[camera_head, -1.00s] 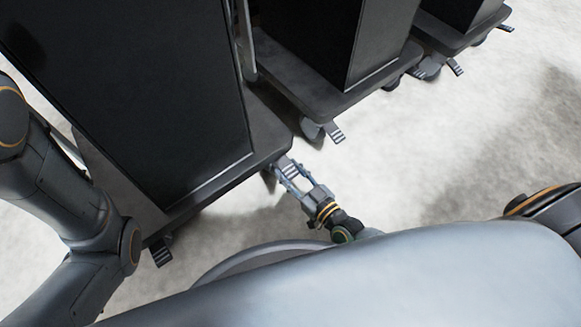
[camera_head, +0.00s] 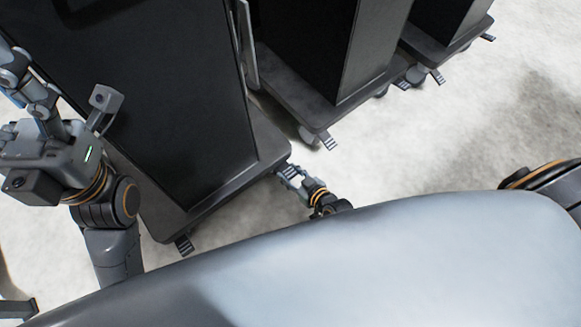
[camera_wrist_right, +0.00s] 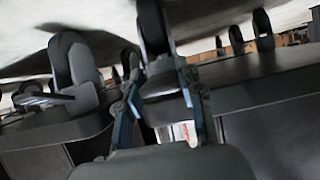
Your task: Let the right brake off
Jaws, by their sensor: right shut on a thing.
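The nearest black dispenser (camera_head: 175,90) stands on a dark wheeled base (camera_head: 220,185). The right brake (camera_head: 289,171) is a small ridged pedal at that base's right front corner. My right gripper (camera_head: 291,172) is shut on this pedal, reaching in from the front. In the right wrist view its two fingers (camera_wrist_right: 160,92) stand on either side of the pedal, below a caster wheel (camera_wrist_right: 151,25); the pedal's tilt is hard to tell. The left brake pedal (camera_head: 184,245) sticks out at the left front corner. My left gripper (camera_head: 40,95) is raised at the left, away from both pedals.
A second dispenser (camera_head: 305,45) and a third (camera_head: 440,25) stand in a row to the right, with similar pedals (camera_head: 327,140) on their bases. The pale floor (camera_head: 420,150) in front of them is clear.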

